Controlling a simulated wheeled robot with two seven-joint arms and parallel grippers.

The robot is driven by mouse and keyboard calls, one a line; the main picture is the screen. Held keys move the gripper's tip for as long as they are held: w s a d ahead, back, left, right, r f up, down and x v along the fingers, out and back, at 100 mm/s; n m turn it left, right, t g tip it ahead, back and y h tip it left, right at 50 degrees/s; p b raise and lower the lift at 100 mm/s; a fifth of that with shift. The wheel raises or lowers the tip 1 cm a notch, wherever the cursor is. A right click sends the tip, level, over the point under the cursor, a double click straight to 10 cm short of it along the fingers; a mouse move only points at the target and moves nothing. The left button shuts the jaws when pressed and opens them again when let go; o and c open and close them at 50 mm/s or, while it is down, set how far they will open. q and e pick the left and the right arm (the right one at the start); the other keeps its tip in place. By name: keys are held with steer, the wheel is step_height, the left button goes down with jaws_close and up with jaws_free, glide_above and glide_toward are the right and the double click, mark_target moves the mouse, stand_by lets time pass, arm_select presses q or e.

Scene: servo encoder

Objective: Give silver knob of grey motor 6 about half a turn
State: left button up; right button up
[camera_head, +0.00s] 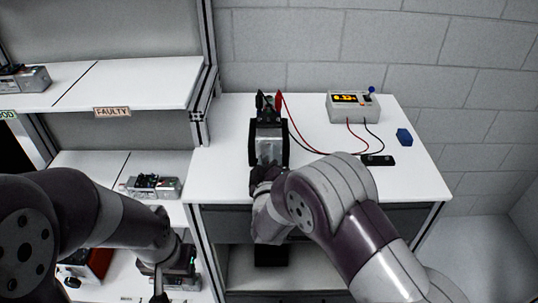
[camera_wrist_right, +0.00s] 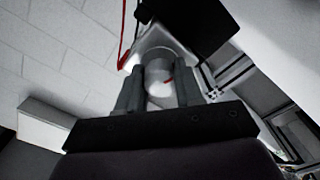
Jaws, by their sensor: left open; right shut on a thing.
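The grey motor (camera_head: 269,148) sits in a black holder on the white table, with its knob side towards me. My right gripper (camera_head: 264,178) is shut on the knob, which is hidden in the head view. My left gripper (camera_head: 160,288) is open, low at the left near the lower shelf, apart from the table. The motor's number cannot be read.
A black clip (camera_head: 259,101) and a red clip (camera_head: 277,100) with wires stand behind the motor. A meter (camera_head: 353,106) with a lit display, a black device (camera_head: 377,160) and a blue block (camera_head: 404,136) are to the right. Shelves at left hold other motors (camera_head: 152,186) and a FAULTY label (camera_head: 112,112).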

steer(key=shift+f+n, duration=0.1)
steer(key=shift+n, duration=0.5)
steer(key=o, duration=1)
steer(key=shift+o, duration=0.2)
steer(key=shift+s, duration=0.1)
steer(key=s, duration=1.2)
steer(key=shift+s+b, duration=0.3)
